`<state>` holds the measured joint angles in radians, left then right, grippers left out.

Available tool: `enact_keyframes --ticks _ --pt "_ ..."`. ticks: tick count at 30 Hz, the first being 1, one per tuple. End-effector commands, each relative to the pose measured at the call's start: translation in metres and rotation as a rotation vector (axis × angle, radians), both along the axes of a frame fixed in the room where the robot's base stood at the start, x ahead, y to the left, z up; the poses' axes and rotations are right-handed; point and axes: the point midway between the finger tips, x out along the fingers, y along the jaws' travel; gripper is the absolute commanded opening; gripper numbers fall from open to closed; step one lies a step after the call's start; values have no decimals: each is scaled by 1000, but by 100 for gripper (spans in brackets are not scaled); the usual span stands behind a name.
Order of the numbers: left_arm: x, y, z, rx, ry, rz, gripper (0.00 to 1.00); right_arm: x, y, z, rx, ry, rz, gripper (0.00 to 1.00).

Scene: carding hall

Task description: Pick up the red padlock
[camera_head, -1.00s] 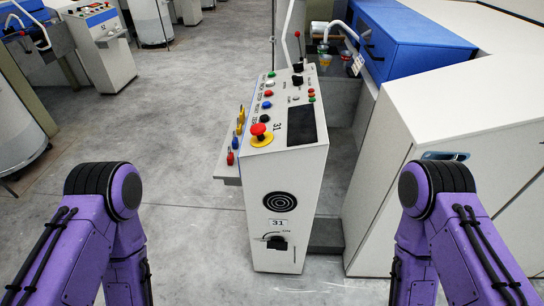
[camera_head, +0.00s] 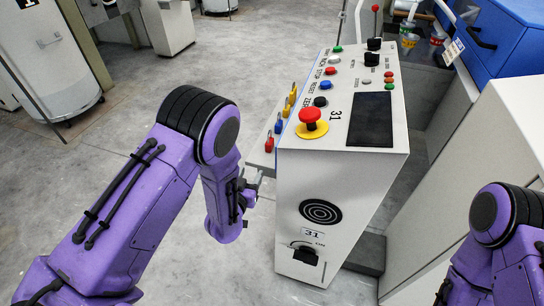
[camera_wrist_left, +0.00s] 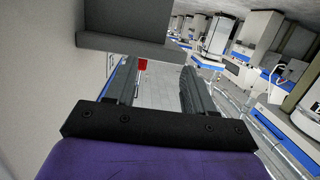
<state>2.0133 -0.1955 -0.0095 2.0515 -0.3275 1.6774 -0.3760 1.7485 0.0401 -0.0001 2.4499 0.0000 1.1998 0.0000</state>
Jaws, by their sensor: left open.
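The red padlock (camera_head: 269,143) is the nearest in a row of padlocks along a shelf on the left side of the control cabinet. In the left wrist view the red padlock (camera_wrist_left: 142,65) shows small, beyond the fingers and nearer the left one. My left gripper (camera_head: 256,183) is open and empty. It is beside the cabinet's left face, lower in the picture than the padlock and apart from it. In the wrist view its two fingers (camera_wrist_left: 157,80) stand well apart. My right arm shows at the lower right, but its gripper is out of view.
A blue padlock (camera_head: 278,125) and yellow padlocks (camera_head: 287,107) are behind the red one. The shelf (camera_head: 258,158) juts out near my left gripper. The control cabinet (camera_head: 325,185) has a red emergency button (camera_head: 311,118) on top.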

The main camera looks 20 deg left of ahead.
Motion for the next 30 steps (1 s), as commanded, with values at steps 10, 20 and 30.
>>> enact_keyframes --ticks 10,20,30 --pt "78 -24 28 31 -155 -65 53 1 0 -13 0 -2 1 43" --pt "128 -27 29 30 -152 -65 53 1 0 -12 0 -1 0 43" --pt "137 -28 28 31 -148 -66 43 1 0 -12 0 -1 0 43"
